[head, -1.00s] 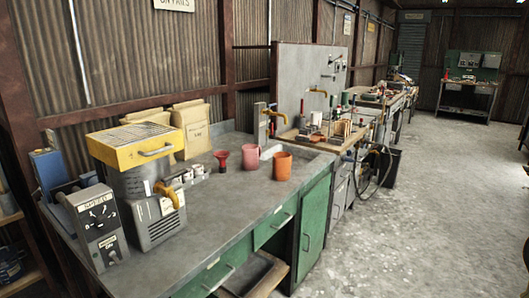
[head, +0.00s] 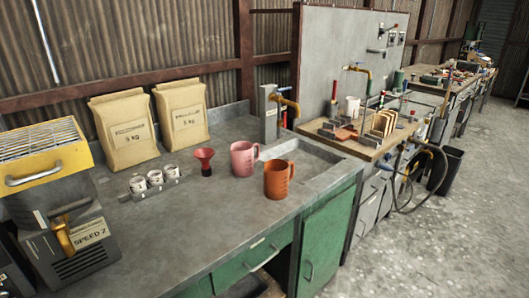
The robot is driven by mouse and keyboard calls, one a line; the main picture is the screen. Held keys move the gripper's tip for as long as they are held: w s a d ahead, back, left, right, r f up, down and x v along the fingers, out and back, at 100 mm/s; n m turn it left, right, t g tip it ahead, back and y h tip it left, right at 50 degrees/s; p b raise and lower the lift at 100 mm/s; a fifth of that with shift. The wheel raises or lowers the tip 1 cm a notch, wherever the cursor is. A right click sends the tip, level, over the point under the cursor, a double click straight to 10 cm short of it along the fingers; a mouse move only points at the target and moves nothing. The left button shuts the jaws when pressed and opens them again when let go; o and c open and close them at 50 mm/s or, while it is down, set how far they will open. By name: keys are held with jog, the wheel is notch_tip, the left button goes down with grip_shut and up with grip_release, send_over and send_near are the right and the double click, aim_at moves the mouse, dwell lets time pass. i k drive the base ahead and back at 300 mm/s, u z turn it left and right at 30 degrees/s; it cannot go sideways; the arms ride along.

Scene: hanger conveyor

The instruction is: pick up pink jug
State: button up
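The pink jug (head: 242,158) stands upright on the grey worktop (head: 190,220), left of the sink basin. Its handle faces right. An orange jug (head: 276,180) stands in front of it and to its right, close to it. A red funnel-like cup (head: 205,161) stands to its left. My gripper is not in view.
Two paper sacks (head: 125,130) lean at the wall behind. A small rack of white cups (head: 154,181) and a yellow-topped machine (head: 45,160) are at the left. A tap (head: 285,102) stands behind the sink (head: 310,155). Open floor (head: 460,230) lies at the right.

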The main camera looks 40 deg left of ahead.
aim_at(241, 153)
jog(key=z, duration=0.05)
jog(key=i, duration=0.1)
jog(key=u, duration=1.05)
